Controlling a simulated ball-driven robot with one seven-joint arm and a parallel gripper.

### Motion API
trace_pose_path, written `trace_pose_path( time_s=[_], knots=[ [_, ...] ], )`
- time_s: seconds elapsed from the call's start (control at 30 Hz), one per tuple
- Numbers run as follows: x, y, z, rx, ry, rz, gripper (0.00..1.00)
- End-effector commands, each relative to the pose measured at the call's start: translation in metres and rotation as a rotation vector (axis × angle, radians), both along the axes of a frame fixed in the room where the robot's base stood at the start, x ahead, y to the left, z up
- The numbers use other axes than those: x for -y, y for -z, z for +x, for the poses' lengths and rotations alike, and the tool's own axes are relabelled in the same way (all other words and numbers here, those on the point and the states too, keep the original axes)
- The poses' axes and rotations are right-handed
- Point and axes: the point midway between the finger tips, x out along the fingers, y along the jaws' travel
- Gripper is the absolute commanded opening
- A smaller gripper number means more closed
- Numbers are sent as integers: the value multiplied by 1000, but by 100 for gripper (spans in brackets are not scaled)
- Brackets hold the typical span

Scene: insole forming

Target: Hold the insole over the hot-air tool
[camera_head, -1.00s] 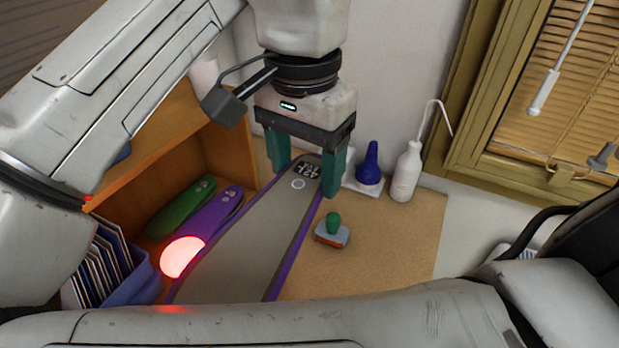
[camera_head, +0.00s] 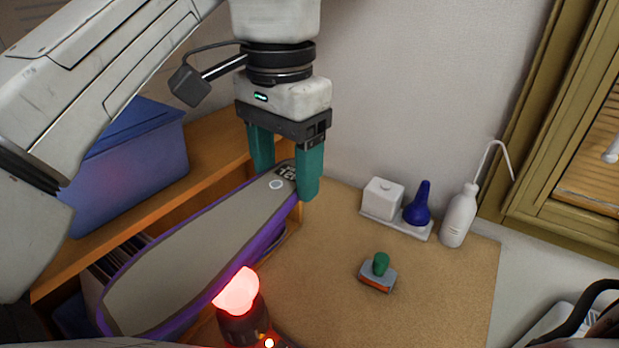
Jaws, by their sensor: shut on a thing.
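The insole (camera_head: 185,250) is long and grey on top with a purple edge, and has a dark printed label at its narrow end. My gripper (camera_head: 285,185) has green fingers and is shut on that labelled end. The insole slants down to the lower left in the picture. The hot-air tool (camera_head: 240,315) has a dark body and a glowing red-pink tip. The tip shows at the insole's right edge, near its lower middle, and overlaps it in the picture. I cannot tell the gap between them. The tool's base is cut off below.
A cork-coloured work surface (camera_head: 420,300) lies to the right, mostly clear. On it is a small green-knobbed stamp (camera_head: 379,272). A white tray with a blue bulb (camera_head: 418,205) and a white wash bottle (camera_head: 460,215) stand by the wall. A blue bin (camera_head: 130,165) sits on the wooden shelf.

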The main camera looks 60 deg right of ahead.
Motion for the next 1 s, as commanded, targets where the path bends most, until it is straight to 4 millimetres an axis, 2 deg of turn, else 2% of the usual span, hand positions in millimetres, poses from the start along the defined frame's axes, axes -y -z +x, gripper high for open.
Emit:
trace_pose_path(
  time_s=[0.2, 0.4, 0.6, 1.0],
  knots=[
    [0, 6, 27, 0, -2, 1, 36],
    [0, 33, 25, -2, 1, -2, 36],
    [0, 53, 25, -1, 1, 0, 36],
    [0, 63, 25, -1, 0, 1, 36]
  ],
)
